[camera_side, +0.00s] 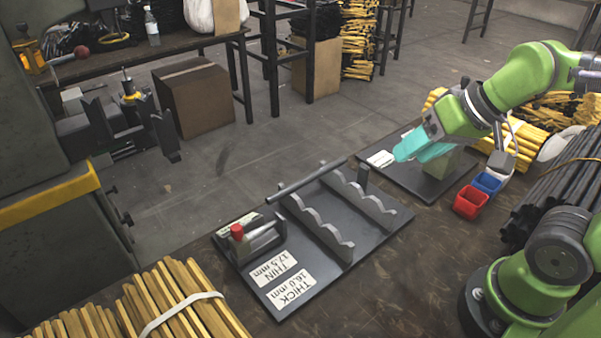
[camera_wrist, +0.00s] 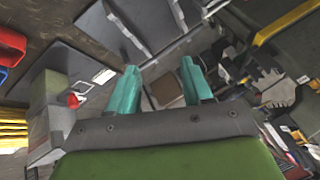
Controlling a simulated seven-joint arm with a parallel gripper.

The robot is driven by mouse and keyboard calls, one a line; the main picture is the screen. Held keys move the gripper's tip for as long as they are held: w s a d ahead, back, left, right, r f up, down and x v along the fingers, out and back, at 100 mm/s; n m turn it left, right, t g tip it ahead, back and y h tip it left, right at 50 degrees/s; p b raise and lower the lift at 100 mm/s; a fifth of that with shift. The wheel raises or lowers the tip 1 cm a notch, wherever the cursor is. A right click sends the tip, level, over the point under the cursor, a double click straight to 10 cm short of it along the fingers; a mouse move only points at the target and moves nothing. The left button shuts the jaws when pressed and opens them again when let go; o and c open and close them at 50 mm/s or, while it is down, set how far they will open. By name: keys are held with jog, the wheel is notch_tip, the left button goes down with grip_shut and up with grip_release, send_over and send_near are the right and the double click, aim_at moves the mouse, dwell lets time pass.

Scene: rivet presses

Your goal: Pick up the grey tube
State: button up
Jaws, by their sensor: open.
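The grey tube (camera_side: 305,181) lies across the far ends of two wavy grey rails (camera_side: 329,229) on a dark plate (camera_side: 374,243) in the side view.
A red-knobbed clamp (camera_side: 258,238) and thickness labels (camera_side: 291,287) are on the rack plate. A second dark plate (camera_side: 397,176) stands behind. Red (camera_side: 470,202) and blue (camera_side: 487,183) bins are at right. Yellow sticks (camera_side: 170,300) lie front left. A press (camera_side: 50,150) stands left.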

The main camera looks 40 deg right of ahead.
jog(key=w+a+m+g, duration=0.1)
jog(key=w+m+g, duration=0.15)
jog(key=w, duration=0.75)
jog(key=m+g+h, duration=0.2)
jog(key=m+g, duration=0.2)
jog(key=m, duration=0.8)
send_over(313, 174)
jog(key=shift+n, duration=0.25)
notch_tip(313, 174, down, 12)
jog(key=shift+w+f, duration=0.15)
jog(key=shift+f, duration=2.75)
grip_shut()
